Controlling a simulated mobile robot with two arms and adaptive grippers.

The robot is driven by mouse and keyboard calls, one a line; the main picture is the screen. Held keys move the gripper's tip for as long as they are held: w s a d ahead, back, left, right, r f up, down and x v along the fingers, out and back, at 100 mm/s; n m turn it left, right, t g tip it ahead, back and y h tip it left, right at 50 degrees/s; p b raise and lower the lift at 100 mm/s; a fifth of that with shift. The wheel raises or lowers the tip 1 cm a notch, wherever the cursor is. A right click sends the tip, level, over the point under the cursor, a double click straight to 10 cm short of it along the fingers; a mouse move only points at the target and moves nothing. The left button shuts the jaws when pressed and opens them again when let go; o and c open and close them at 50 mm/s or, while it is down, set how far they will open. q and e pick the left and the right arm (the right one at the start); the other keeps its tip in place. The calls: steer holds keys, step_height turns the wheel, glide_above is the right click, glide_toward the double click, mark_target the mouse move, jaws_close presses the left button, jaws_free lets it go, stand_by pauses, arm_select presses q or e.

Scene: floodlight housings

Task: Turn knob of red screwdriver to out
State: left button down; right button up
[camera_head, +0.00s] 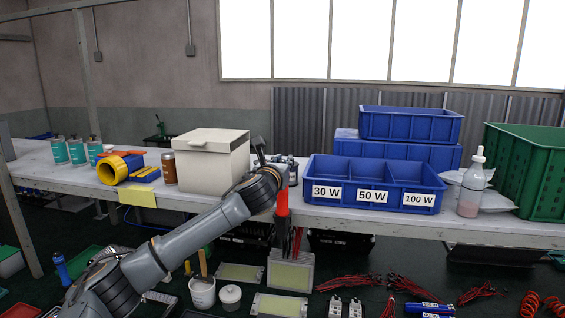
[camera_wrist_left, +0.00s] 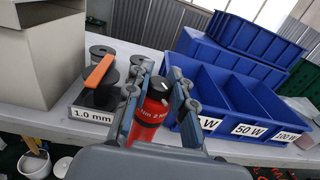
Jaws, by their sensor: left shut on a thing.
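The red screwdriver (camera_head: 282,204) is upright at the front edge of the bench in the head view, its lower part dark. In the left wrist view its red body (camera_wrist_left: 149,117) with white lettering and a black top knob (camera_wrist_left: 158,86) stands between the fingers. My left gripper (camera_wrist_left: 160,82) is shut on the screwdriver near its top. In the head view my left gripper (camera_head: 274,180) is partly hidden by its own arm. The knob's exact setting cannot be read. My right gripper is not in view.
A blue divided bin (camera_head: 330,205) labelled 30 W, 50 W and 100 W stands right of the screwdriver. A cream box (camera_head: 208,170) stands to the left. A black holder with an orange lever (camera_wrist_left: 100,71) and 1.0 mm label is close left of the gripper.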

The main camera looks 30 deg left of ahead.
arm_select(q)
steer(key=m+h, duration=0.1)
steer(key=h, duration=0.1)
steer(key=shift+a+m+h, duration=0.15)
steer(key=shift+m+h, duration=1.25)
steer(key=shift+h, duration=0.5)
steer(key=shift+r+m+h, duration=0.1)
steer(key=shift+m+h, duration=0.5)
steer(key=shift+h, duration=0.7)
steer(key=shift+m+g+h+b, duration=0.5)
steer(key=shift+m+h, duration=0.5)
steer(key=shift+h, duration=0.2)
steer(key=shift+f+m+g+h+b, duration=0.3)
steer(key=shift+m+g+h+b, duration=0.3)
steer(key=shift+m+h, duration=0.45)
steer(key=shift+r+m+g+h+b, duration=0.1)
steer(key=shift+m+g+h+b, duration=0.45)
steer(key=shift+h, duration=0.7)
steer(key=shift+g, duration=0.35)
steer(key=shift+m+h, duration=0.4)
steer(key=shift+m, duration=0.1)
